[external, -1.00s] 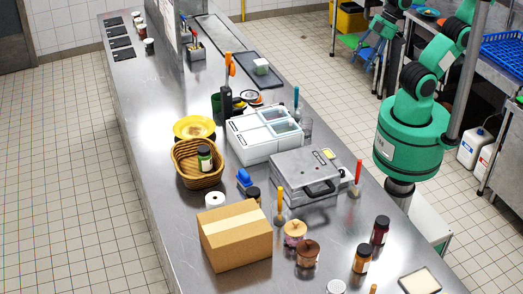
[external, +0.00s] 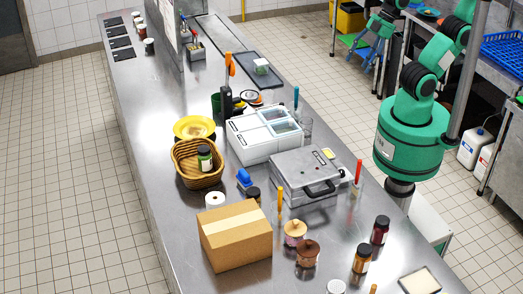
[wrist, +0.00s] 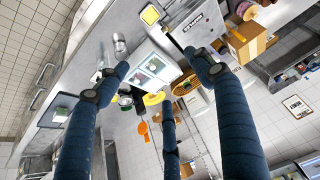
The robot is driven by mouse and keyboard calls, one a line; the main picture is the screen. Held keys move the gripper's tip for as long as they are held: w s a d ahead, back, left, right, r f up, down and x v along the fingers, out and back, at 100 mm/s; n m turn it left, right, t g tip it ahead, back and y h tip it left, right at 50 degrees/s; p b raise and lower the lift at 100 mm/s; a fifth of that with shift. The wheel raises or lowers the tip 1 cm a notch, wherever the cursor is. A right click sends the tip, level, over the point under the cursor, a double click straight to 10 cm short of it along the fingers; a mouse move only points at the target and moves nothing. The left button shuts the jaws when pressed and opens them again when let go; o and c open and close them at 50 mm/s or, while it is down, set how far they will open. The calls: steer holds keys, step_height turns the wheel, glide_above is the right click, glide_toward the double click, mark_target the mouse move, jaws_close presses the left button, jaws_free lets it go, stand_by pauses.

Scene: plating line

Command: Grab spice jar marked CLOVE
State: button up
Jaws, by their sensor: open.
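My gripper (wrist: 150,88) is open and empty, its long blue fingers spread wide in the wrist view. In the external view it hangs at the upper right (external: 369,58), beyond the counter and away from every jar. A dark red jar (external: 380,230) and an amber jar (external: 361,259) stand upright at the near right of the counter. Another dark-lidded jar (external: 253,194) is partly hidden behind the cardboard box. The writing on the jars is too small to read.
A cardboard box (external: 237,240), a grey press (external: 305,181) and a white lidded container (external: 251,146) crowd the middle of the steel counter (external: 165,215). Utensils stand upright between them. The left strip is clear.

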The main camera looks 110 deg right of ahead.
steer(key=w+a, duration=0.3)
steer(key=w, duration=1)
steer(key=n+g+y+p, duration=0.1)
steer(key=n+p, duration=0.2)
glide_above(257, 189)
steer(key=s, duration=0.4)
step_height(257, 189, down, 23)
steer(key=shift+w+d, duration=0.2)
steer(key=shift+d, duration=0.2)
steer(key=shift+b+x, duration=0.45)
steer(key=shift+x, duration=3.8)
steer(key=shift+b+x, duration=0.35)
steer(key=shift+x, duration=2.2)
